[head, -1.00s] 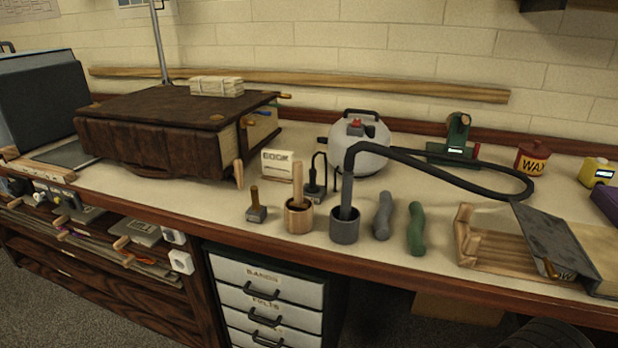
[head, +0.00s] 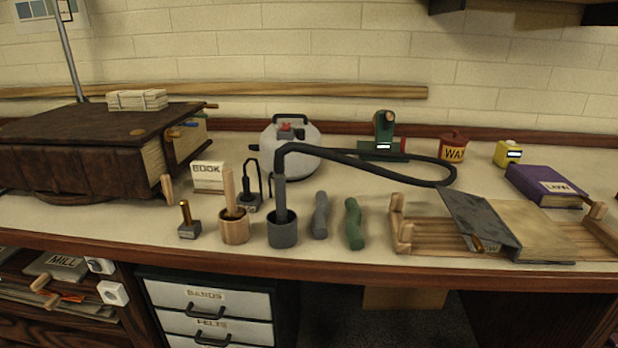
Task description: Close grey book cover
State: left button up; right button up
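The grey book lies on a wooden cradle (head: 425,238) at the right of the bench. Its grey cover (head: 478,222) stands open, tilted up toward the left, and the cream page block (head: 535,229) is exposed. A small brass-coloured piece (head: 477,243) shows at the cover's lower front edge. Neither of my grippers is in the head view.
A purple book (head: 543,185) lies behind the cradle on the right. A yellow container (head: 508,153) and a red wax tin (head: 453,147) stand at the back. Green (head: 354,223) and grey (head: 320,215) handle-like pieces lie left of the cradle. A black hose (head: 375,157) arcs behind it.

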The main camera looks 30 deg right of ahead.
aim_at(471, 214)
jog(key=z, duration=1.3)
jog(key=j+z, duration=0.45)
jog(key=i+j+z, duration=0.1)
jog(key=j+z, duration=0.15)
jog(key=z, duration=0.15)
jog(key=j+z, duration=0.3)
jog(key=z, duration=0.15)
jog(key=k+j+z, duration=0.15)
jog(key=j+z, duration=0.15)
jog(key=z, duration=0.15)
